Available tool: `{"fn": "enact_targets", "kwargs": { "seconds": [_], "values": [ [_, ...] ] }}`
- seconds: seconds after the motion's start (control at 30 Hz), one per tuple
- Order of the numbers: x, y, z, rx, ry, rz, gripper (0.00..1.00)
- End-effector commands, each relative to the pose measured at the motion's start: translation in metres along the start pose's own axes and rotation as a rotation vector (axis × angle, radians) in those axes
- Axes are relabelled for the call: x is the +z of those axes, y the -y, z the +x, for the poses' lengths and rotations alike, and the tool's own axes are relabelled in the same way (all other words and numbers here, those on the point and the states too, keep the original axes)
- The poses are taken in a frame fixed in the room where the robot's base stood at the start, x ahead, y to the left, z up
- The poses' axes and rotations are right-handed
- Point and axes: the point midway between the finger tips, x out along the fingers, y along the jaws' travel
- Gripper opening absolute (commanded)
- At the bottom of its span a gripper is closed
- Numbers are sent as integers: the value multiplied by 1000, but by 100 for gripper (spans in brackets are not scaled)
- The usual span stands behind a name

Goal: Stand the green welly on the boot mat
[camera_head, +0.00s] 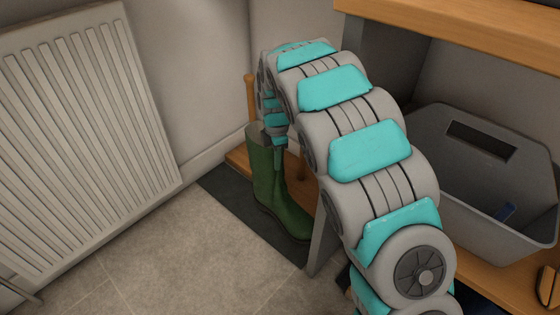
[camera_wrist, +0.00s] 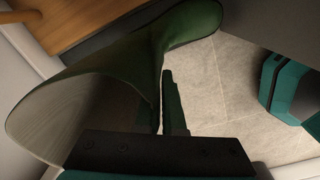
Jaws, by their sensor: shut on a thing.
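The green welly (camera_head: 284,205) is upright, with its shaft opening up and its toe pointing to the lower right. It is over the dark boot mat (camera_head: 226,193); I cannot tell whether its sole touches the mat. My gripper (camera_head: 275,152) points down and is shut on the wall of the shaft near the rim. In the wrist view the welly (camera_wrist: 120,50) shows its wide opening at the left and its toe at the top.
A white radiator (camera_head: 85,140) is on the left wall. A wooden peg (camera_head: 250,95) rises behind the welly. Tiled floor (camera_head: 170,260) is clear in front.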

Motion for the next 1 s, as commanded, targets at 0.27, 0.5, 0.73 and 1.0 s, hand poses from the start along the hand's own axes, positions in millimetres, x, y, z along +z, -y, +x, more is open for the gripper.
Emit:
{"fn": "enact_targets", "kwargs": {
  "seconds": [0.27,0.5,0.73,1.0],
  "values": [
    [0,1,12,0,0,2,0],
    [0,2,31,-4,-1,4,0],
    [0,2,50,-1,0,3,0],
    [0,3,72,-2,0,2,0]
  ]
}}
